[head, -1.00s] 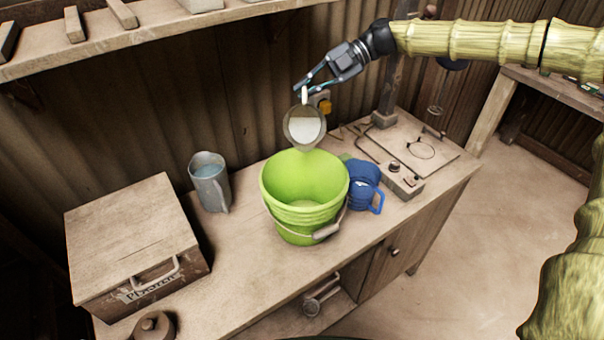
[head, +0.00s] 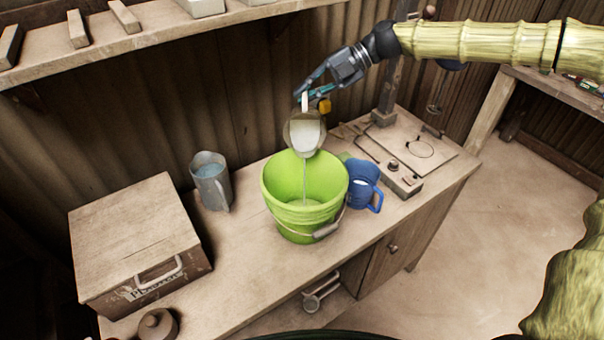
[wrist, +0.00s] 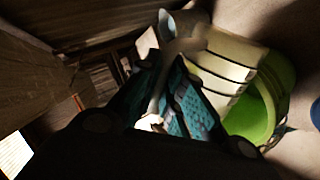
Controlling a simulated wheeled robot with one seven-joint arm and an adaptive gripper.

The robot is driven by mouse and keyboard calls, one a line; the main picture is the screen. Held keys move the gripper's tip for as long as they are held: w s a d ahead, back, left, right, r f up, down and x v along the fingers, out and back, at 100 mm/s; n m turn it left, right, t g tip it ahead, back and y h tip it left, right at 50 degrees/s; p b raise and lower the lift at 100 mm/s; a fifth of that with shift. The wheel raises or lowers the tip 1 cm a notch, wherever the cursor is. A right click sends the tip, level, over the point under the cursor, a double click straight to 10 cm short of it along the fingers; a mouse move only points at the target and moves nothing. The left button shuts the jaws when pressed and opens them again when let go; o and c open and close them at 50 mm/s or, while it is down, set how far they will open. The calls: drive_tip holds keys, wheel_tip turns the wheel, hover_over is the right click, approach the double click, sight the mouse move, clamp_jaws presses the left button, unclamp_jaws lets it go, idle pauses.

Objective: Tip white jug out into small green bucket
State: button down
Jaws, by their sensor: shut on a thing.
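The white jug (head: 306,136) is tilted mouth-down above the green bucket (head: 290,225). A thin pale stream runs from the jug's lip down into the bucket, and some pale liquid shows at the bucket's bottom. My gripper (head: 302,92) is shut on the jug's handle, above and behind the bucket. In the wrist view the fingers (wrist: 172,92) close around the handle. The jug (wrist: 225,65) shows there beyond them, with the green bucket (wrist: 250,118) to its right.
A blue jug (head: 364,183) stands close to the bucket's right side. A grey metal jug (head: 210,182) stands left of it, next to a wooden box (head: 135,235). The press board (head: 425,150) lies at the right. The bench front has clear room.

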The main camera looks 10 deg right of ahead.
sight(305, 96)
drive_tip(key=shift+s+a+r, duration=0.1)
drive_tip(key=shift+s+r, duration=0.05)
drive_tip(key=shift+s, duration=0.1)
drive_tip(key=shift+s, duration=0.15)
drive_tip(key=shift+s+b, duration=0.2)
drive_tip(key=shift+b, duration=0.1)
drive_tip(key=shift+s+a+r+n+t+b, duration=0.2)
drive_tip(key=shift+s+n+t+b, duration=0.2)
drive_tip(key=shift+s+b, duration=0.05)
drive_tip(key=shift+s+a+r+b, duration=0.1)
drive_tip(key=shift+s+r+b, duration=0.1)
drive_tip(key=shift+s+b, duration=0.2)
drive_tip(key=shift+s+a+r+b, duration=0.15)
drive_tip(key=shift+s+b, duration=0.1)
drive_tip(key=shift+s, duration=0.15)
drive_tip(key=shift+s+n+t+h, duration=0.15)
drive_tip(key=shift+n+t+h, duration=0.15)
drive_tip(key=shift+s+a+r+n+t+b, duration=0.15)
drive_tip(key=shift+s+r+t+b, duration=0.2)
drive_tip(key=shift+b, duration=0.35)
drive_tip(key=shift+s+r+n+t+b, duration=0.15)
drive_tip(key=shift+s+b, duration=0.25)
drive_tip(key=shift+b, duration=0.3)
drive_tip(key=shift+s+a+b, duration=0.1)
drive_tip(key=shift+s+b, duration=0.2)
drive_tip(key=shift+b, duration=0.15)
